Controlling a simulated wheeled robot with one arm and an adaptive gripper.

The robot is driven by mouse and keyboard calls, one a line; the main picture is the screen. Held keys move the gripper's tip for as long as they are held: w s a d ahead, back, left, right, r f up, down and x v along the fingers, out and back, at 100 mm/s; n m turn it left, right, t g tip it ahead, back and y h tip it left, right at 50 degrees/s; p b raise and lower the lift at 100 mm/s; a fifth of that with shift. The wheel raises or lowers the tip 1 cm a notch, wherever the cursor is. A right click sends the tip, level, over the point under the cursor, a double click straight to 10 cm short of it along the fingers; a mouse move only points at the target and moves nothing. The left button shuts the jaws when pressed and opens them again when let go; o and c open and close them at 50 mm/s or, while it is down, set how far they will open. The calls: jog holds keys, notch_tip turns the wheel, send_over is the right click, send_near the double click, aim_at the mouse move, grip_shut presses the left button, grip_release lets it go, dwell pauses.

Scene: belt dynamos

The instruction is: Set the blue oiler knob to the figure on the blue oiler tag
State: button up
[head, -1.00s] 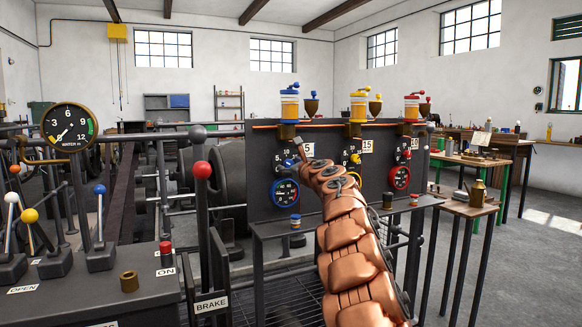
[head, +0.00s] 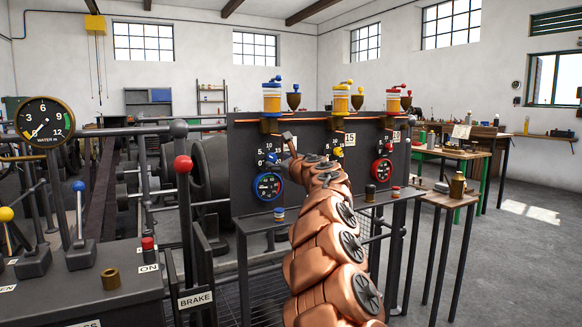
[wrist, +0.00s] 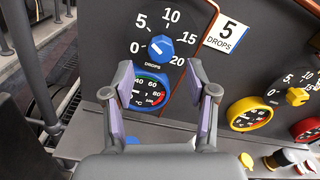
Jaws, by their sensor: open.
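The blue oiler knob (wrist: 160,47) sits on a black dial marked 0, 5, 10, 15, 20 and DROPS. The blue oiler tag (wrist: 228,34), a white plate with a blue edge, reads 5 DROPS, right of the dial. My gripper (wrist: 159,70) is open and empty, its fingers spread to either side just below the knob in the picture. In the head view my gripper (head: 288,140) is in front of the panel and hides the tag; the knob (head: 272,157) shows small beside it.
A blue-rimmed gauge (wrist: 151,90) lies directly below the knob, partly between my fingers. A yellow oiler knob (wrist: 297,97) and yellow and red gauges are to the right. In the head view a narrow shelf (head: 262,224) juts out below the panel; a BRAKE lever (head: 184,200) stands left.

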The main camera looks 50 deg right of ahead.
jog(key=v, duration=0.7)
jog(key=shift+s, duration=0.2)
dwell(0.4)
